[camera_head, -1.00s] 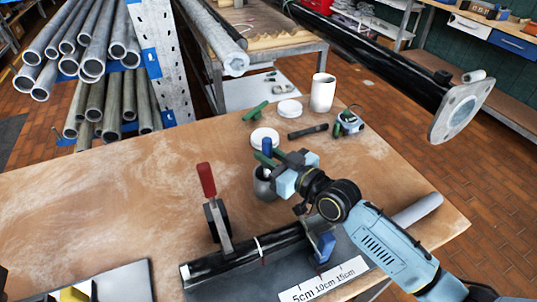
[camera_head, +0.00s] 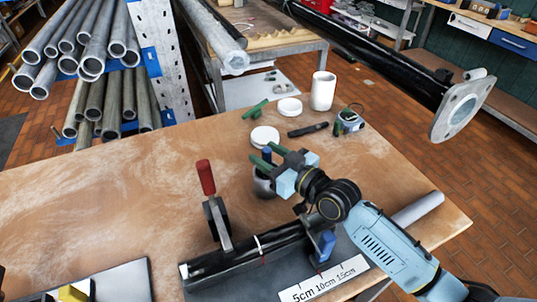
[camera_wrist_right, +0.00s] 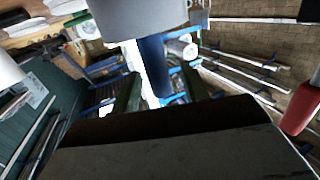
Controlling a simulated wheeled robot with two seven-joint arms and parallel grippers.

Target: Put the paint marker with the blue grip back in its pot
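The paint marker with the blue grip (camera_head: 267,153) stands roughly upright in a small grey metal pot (camera_head: 262,187), blue end up. The right arm partly covers the pot. My right gripper (camera_head: 267,155) is open, with one green finger on each side of the blue grip. The right wrist view looks upside down: the marker (camera_wrist_right: 154,65) comes out of the pot (camera_wrist_right: 140,18) between the spread fingers (camera_wrist_right: 163,92), with a clear gap on at least one side. My left gripper is not in view.
A clamp with a red handle (camera_head: 206,177) stands left of the pot. A black pipe (camera_head: 240,248) lies in front. Behind are a white cup (camera_head: 323,91), two white discs (camera_head: 264,136) (camera_head: 290,106), a green piece (camera_head: 255,109) and a black stick (camera_head: 308,129).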

